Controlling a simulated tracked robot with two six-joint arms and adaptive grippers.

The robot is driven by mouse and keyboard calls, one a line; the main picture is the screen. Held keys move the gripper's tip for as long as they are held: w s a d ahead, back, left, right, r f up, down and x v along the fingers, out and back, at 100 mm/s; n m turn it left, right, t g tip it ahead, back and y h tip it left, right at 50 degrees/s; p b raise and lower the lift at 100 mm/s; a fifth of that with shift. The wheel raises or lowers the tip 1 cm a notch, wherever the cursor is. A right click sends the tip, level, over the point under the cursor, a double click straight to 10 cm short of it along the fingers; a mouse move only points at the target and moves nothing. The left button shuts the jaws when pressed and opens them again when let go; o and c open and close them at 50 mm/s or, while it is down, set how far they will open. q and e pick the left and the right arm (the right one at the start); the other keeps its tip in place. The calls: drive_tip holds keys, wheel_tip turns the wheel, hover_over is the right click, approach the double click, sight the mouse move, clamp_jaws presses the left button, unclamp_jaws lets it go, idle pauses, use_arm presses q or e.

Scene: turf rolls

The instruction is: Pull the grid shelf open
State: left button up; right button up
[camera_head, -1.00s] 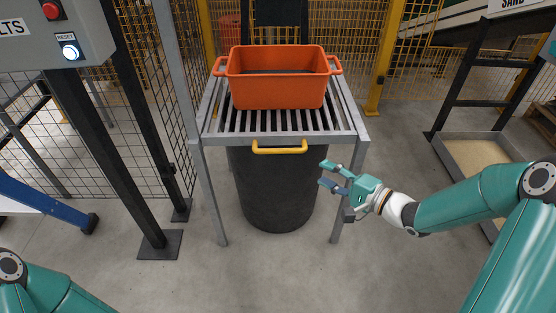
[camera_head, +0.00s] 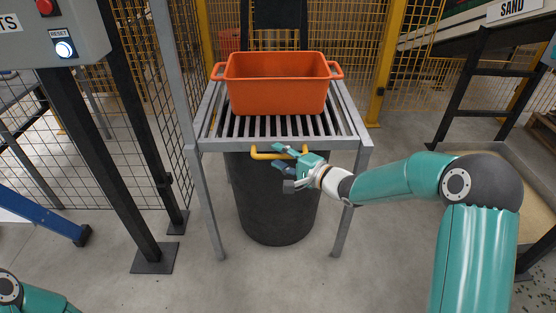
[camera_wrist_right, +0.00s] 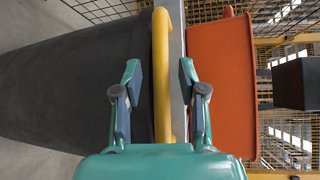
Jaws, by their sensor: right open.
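The grid shelf (camera_head: 240,127) is a grey slatted grate in a grey metal frame, with a yellow bar handle (camera_head: 257,154) on its front edge. My right gripper (camera_head: 276,156) is open at the handle and partly covers it in the head view. In the right wrist view, the yellow handle (camera_wrist_right: 162,50) runs between the two open fingers (camera_wrist_right: 160,78), with a gap visible on each side. Whether the fingers reach fully past the bar is hard to tell. My left gripper is outside the view; only part of my left arm shows at the bottom left.
An orange tub (camera_head: 278,88) sits on the grate. A dark barrel (camera_head: 275,210) stands beneath it, between the frame's legs. A control box (camera_head: 55,35) on black posts is at the left. Yellow mesh fencing (camera_head: 350,60) is behind. The floor in front is clear.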

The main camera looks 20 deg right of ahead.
drive_tip(key=shift+w, duration=0.1)
clamp_jaws()
idle(0.3)
